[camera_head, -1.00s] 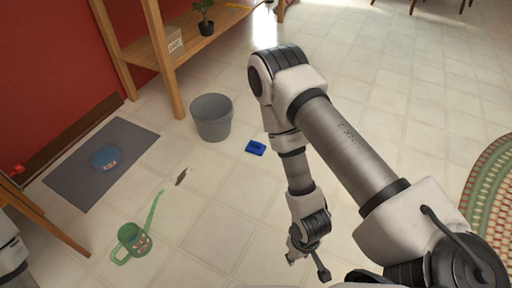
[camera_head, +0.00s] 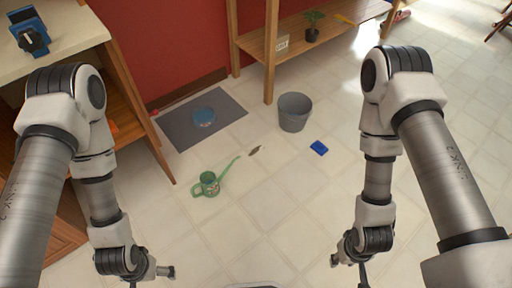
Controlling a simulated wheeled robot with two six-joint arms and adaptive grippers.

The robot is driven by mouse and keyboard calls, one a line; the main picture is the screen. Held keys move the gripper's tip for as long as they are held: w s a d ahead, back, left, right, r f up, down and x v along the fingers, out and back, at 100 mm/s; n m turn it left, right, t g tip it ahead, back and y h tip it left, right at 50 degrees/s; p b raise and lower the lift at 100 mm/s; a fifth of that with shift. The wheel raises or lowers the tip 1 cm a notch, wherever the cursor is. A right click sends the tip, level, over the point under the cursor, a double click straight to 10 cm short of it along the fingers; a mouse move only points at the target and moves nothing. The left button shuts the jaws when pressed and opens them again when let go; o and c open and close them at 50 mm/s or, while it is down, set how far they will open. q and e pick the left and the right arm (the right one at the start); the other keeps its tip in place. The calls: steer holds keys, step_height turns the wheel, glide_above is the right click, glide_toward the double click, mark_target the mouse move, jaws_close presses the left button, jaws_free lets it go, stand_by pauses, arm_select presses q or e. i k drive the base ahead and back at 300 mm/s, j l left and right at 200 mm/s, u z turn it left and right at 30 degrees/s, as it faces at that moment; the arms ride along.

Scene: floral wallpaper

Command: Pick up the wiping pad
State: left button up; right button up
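A small blue pad-like block (camera_head: 319,148), which looks like the wiping pad, lies flat on the tiled floor right of centre, just in front of a grey bucket. My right gripper (camera_head: 348,270) is well below it in the picture, apart from it, with its fingers spread and empty. My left gripper (camera_head: 150,278) is at the lower left, far from the pad. Its fingers also look spread and empty, though its lower part is cut off by the picture edge.
The grey bucket (camera_head: 294,113) stands behind the pad. A wooden shelf (camera_head: 270,75) is behind.

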mark_target(319, 148)
steer(key=i+l, duration=0.2)
steer(key=i+l+u, duration=0.15)
steer(key=l, duration=0.25)
steer(key=i+l, duration=0.2)
steer(key=l, duration=0.15)
steer(key=i+l+u, duration=0.2)
steer(key=i+l, duration=0.15)
steer(key=l, duration=0.3)
steer(key=i+l, duration=0.15)
steer(key=l, duration=0.25)
steer(key=i+l+u, duration=0.1)
steer(key=l, duration=0.25)
